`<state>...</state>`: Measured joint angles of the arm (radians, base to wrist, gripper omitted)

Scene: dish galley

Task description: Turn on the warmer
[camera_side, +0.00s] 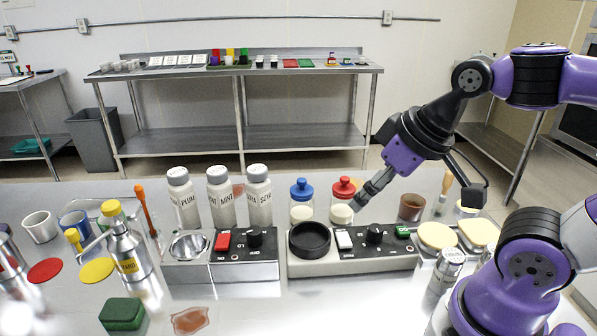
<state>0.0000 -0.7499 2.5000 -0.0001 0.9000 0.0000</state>
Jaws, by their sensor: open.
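Two low appliances stand side by side on the steel counter. The left unit (248,272) has a round metal well (188,247), a red rocker switch (222,241) and a black knob (254,238). The right unit (345,266) has a black round dish (309,240), a white rocker switch (344,239), a black knob (375,234) and a green switch (403,232). Their labels are too small to tell which is the warmer. My gripper (360,203) is open and empty, above and behind the right unit's white switch, touching no control.
Blue-lidded (301,200) and red-lidded (342,200) jars stand behind the right unit, the red one close to my gripper. Three labelled shakers (220,197) stand behind the left unit. A brown cup (411,208) and pale discs (437,236) are at right.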

